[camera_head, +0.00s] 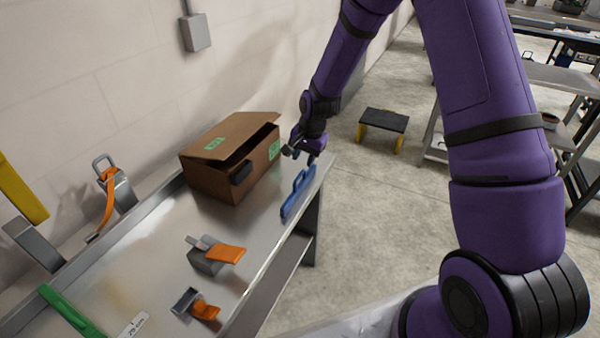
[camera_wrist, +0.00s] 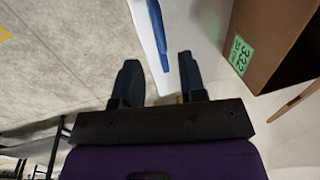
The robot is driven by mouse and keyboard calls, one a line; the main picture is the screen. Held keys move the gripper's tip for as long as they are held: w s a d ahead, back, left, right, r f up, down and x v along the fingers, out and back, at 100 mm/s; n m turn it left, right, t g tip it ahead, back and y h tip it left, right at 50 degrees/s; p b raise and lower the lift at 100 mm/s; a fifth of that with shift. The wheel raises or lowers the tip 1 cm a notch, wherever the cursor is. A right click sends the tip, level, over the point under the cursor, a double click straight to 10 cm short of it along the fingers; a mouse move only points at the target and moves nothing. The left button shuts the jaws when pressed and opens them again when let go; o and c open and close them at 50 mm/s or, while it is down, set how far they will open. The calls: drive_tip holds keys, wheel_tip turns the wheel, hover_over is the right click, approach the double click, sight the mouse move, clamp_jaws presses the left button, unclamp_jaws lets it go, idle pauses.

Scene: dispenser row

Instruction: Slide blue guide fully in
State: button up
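The blue guide (camera_head: 298,194) is a flat bar with a raised handle loop, at the right edge of the metal table, in front of the cardboard box. In the wrist view it shows as a narrow blue strip (camera_wrist: 158,36) at the top, ahead of the fingertips. My gripper (camera_head: 301,156) is above the table's far right corner, just beyond the guide's far end. In the wrist view my gripper (camera_wrist: 159,68) has its two dark fingers apart with nothing held between them. I cannot tell its exact height above the table.
An open cardboard box (camera_head: 213,183) stands left of my gripper. The metal table (camera_head: 150,255) also carries grey clamps with orange handles (camera_head: 226,254) and a green guide (camera_head: 70,311). A black and yellow step stool (camera_head: 384,121) stands on the floor.

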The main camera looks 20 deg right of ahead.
sight(299, 175)
drive_tip(key=f, duration=0.4)
drive_tip(key=w+a+f, duration=0.1)
drive_tip(key=f, duration=0.1)
drive_tip(key=shift+f, duration=0.4)
clamp_jaws()
